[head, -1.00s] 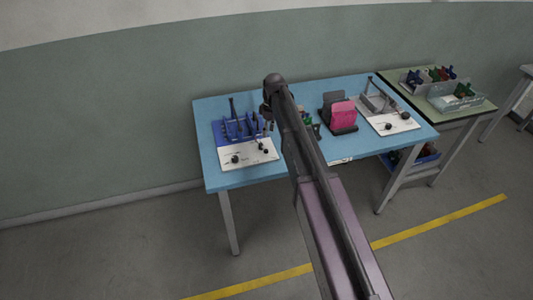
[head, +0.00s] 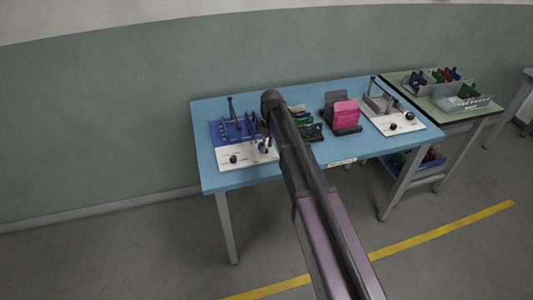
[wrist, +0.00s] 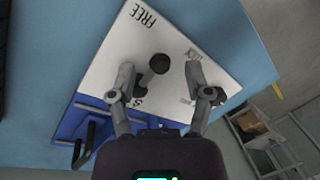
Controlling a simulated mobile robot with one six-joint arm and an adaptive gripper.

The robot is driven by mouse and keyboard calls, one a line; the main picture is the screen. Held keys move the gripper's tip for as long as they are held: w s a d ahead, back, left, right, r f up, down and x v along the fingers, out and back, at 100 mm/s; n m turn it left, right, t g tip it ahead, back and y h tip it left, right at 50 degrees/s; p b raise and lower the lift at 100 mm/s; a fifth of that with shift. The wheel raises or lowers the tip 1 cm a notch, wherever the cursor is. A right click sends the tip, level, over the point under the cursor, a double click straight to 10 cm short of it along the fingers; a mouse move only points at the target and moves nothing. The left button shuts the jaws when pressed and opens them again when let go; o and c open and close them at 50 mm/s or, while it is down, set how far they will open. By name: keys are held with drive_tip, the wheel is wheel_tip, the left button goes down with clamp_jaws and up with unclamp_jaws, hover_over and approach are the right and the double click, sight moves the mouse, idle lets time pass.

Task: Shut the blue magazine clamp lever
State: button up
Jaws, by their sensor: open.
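The blue magazine (head: 228,130) stands at the left end of the blue table, with a white plate (head: 242,159) at its front. In the wrist view the white plate (wrist: 112,62) carries the printed word FREE and a partly hidden label starting with S. A lever with a black round knob (wrist: 159,64) stands on the plate between the two fingers of my gripper (wrist: 161,76). The fingers are open, one on each side of the lever, and I cannot tell if either touches it. In the head view my gripper (head: 264,145) is over the plate's right part.
A second dark knob (wrist: 216,96) lies by the right finger. To the right on the table (head: 215,180) are a pink block (head: 346,113) in a black holder and a grey fixture (head: 380,104) on a white plate. A green side table (head: 490,112) holds bins.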

drive_tip(key=shift+s+a+f+b, duration=0.1)
drive_tip(key=shift+f+b, duration=0.35)
drive_tip(key=shift+f, duration=0.25)
drive_tip(key=shift+c, duration=0.2)
clamp_jaws()
